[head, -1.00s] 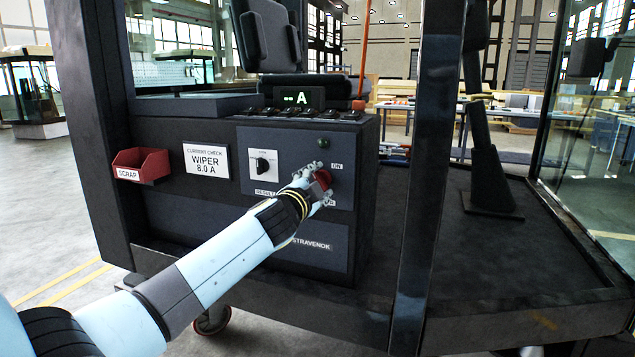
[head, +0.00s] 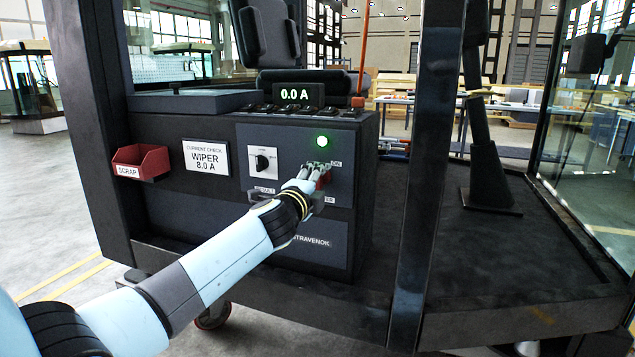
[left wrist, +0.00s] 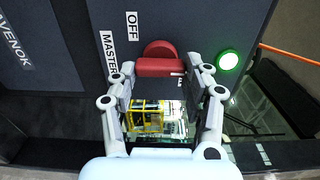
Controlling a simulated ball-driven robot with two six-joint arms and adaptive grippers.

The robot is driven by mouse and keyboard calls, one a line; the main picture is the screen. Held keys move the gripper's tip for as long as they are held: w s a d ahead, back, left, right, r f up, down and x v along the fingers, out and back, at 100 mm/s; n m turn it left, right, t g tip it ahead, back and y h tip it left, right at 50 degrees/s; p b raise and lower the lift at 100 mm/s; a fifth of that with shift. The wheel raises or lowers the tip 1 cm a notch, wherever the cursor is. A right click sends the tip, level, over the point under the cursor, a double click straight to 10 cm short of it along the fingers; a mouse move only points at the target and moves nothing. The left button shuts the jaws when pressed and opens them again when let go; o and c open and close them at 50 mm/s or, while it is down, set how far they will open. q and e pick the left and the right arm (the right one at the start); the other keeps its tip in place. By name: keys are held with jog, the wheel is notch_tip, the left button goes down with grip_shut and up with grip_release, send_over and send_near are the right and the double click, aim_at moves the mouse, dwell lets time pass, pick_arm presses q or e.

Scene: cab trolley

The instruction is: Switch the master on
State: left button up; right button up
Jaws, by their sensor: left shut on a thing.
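The red master switch (head: 325,181) is on the dark front panel, partly hidden behind my left gripper (head: 318,173). In the left wrist view its red handle (left wrist: 160,67) lies between the fingers, beside the OFF and MASTER labels. My left gripper is shut on this handle. The ON label shows just above it in the head view. The green lamp (head: 323,141) above the switch is lit, and it glows in the left wrist view too (left wrist: 228,60). The display (head: 296,95) reads 0.0 A. My right gripper is not in view.
A selector knob (head: 262,161) is left of the switch. A red SCRAP bin (head: 140,162) and a WIPER 8.0 A card (head: 206,157) are further left. A dark upright post (head: 432,180) stands right of the panel.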

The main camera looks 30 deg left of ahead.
pick_arm(q)
jog(key=shift+f, duration=0.1)
jog(key=o, duration=1.2)
jog(key=shift+c, duration=0.2)
jog(key=v, duration=1.2)
jog(key=shift+d, duration=0.1)
